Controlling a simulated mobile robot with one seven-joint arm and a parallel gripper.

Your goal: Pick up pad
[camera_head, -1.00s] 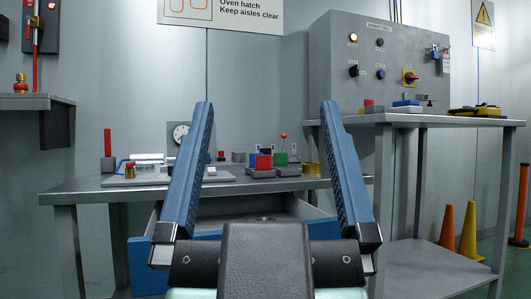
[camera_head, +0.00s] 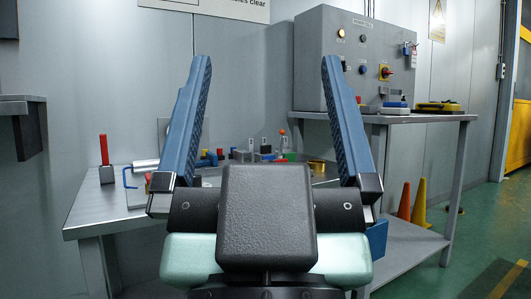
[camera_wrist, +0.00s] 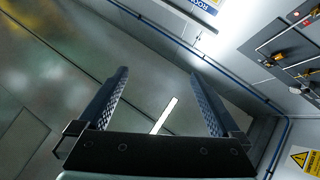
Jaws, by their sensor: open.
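My gripper (camera_head: 266,64) is open and empty, its two blue ridged fingers pointing up and spread wide in front of the workbench. The wrist view also shows the open fingers (camera_wrist: 160,78) with nothing between them. I cannot tell for sure which item is the pad. A small blue-topped item (camera_head: 395,104) and a flat yellow and black item (camera_head: 441,107) lie on the right bench, to the right of my gripper. My gripper's body hides much of the left workbench.
The left workbench (camera_head: 105,205) carries an upright red bar (camera_head: 104,150) and several small parts. A grey control box (camera_head: 350,60) stands on the right bench (camera_head: 445,118). Green floor (camera_head: 470,235) is open at right.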

